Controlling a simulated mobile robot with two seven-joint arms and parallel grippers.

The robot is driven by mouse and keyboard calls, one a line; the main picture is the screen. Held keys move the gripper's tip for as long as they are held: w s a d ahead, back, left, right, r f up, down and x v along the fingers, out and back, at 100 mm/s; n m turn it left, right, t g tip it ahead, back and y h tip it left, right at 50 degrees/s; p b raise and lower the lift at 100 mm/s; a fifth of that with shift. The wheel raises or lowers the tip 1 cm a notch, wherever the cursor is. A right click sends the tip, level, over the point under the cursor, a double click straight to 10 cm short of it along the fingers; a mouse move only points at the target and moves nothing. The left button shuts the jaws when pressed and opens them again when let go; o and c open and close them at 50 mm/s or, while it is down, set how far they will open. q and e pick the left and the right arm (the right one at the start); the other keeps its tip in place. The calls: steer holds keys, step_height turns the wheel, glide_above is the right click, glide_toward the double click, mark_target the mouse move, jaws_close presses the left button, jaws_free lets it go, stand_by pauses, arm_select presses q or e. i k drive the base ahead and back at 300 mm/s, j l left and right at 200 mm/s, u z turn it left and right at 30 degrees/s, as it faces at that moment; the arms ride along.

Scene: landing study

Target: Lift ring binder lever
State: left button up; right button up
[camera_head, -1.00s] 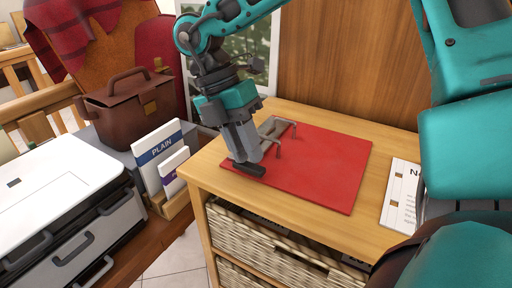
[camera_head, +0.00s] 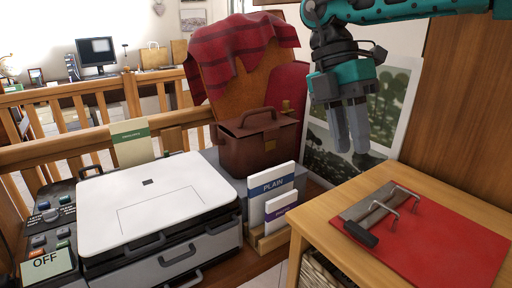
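The red ring binder (camera_head: 456,238) lies open and flat on the wooden cabinet top at the lower right, its right part cut off by the frame. Its metal ring mechanism (camera_head: 367,202) runs along its left side with two wire arches. The black-tipped lever (camera_head: 360,234) lies low at the mechanism's near end. My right gripper (camera_head: 351,151) hangs in the air above and behind the binder, clear of the lever. Its fingers point down close together, with nothing between them. My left gripper is out of view.
The wooden cabinet (camera_head: 325,222) has bare top left of the binder. A framed picture (camera_head: 394,107) stands behind my gripper.

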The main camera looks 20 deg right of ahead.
mark_target(366, 238)
steer(key=k, duration=2)
